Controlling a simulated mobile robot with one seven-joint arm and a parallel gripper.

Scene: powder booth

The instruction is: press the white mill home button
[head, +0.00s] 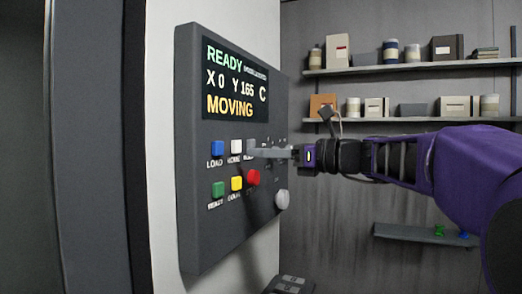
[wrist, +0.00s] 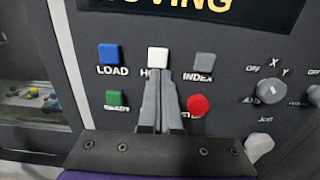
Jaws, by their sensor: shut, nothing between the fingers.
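The white home button (head: 236,146) is in the upper row of the control panel in the head view, between the blue LOAD button (head: 217,148) and the grey INDEX button. In the wrist view the white button (wrist: 158,57) is at upper centre, its label partly covered by my fingertips. My gripper (head: 254,153) is shut and empty, its fingers pointing at the panel. In the wrist view the fingertips (wrist: 159,76) appear just below the white button; I cannot tell whether they touch it. The panel's screen (head: 235,80) reads READY, X 0, Y 165 and MOVING.
Green (head: 218,189), yellow (head: 237,183) and red (head: 253,177) buttons form the lower row. My fingers hide the yellow one in the wrist view. A grey INDEX button (wrist: 205,60) and several knobs (wrist: 271,91) lie to the right. Shelves (head: 410,68) stand behind.

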